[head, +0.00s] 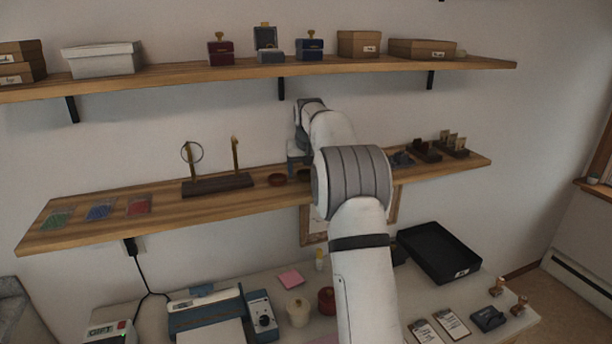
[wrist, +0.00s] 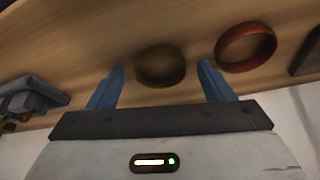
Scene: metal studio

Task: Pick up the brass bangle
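The brass bangle (wrist: 160,82), a dark brownish-gold ring, lies on the wooden shelf in the wrist view. My gripper (wrist: 161,68) is open, with one blue finger on each side of the bangle in the picture. Nothing is held, and I cannot tell how far the fingertips are from it. In the head view, my gripper (head: 297,153) is over the middle shelf, and my arm covers most of the spot where this bangle lies.
A reddish bangle (wrist: 240,69) lies just right of the brass one; it also shows in the head view (head: 277,183). Left of it is a dark stand (head: 217,185) with posts and a hanging hoop (head: 184,152). An upper shelf (head: 250,72) with boxes runs overhead.

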